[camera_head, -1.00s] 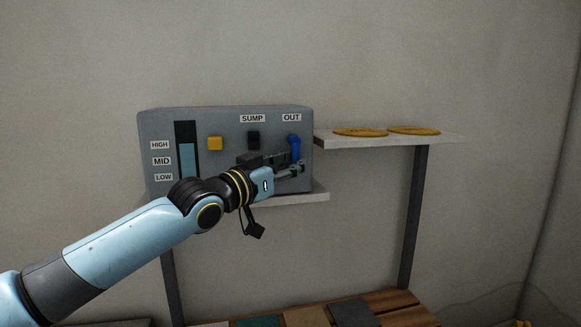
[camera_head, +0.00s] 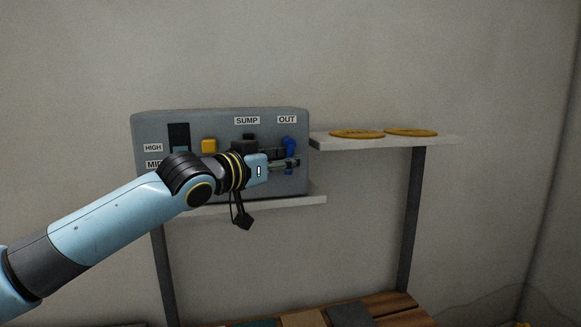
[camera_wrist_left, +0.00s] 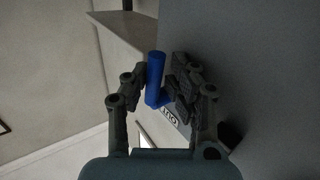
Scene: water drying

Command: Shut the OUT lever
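The blue OUT lever (camera_head: 289,143) is on the grey panel box (camera_head: 220,115), just under the OUT label (camera_head: 287,119). In the left wrist view the lever (camera_wrist_left: 155,72) stands between the two fingers of the left gripper (camera_wrist_left: 158,82). The fingers are apart on either side of it, with a small gap on the left; the right finger is very close, and contact cannot be told. My right gripper is in neither view.
A black SUMP lever (camera_head: 250,139) and a yellow button (camera_head: 209,146) are left of the OUT lever. My left arm covers part of the level gauge (camera_head: 179,134). A shelf (camera_head: 323,142) with two yellow discs (camera_head: 357,134) is at the right. A wooden surface (camera_head: 400,308) lies below.

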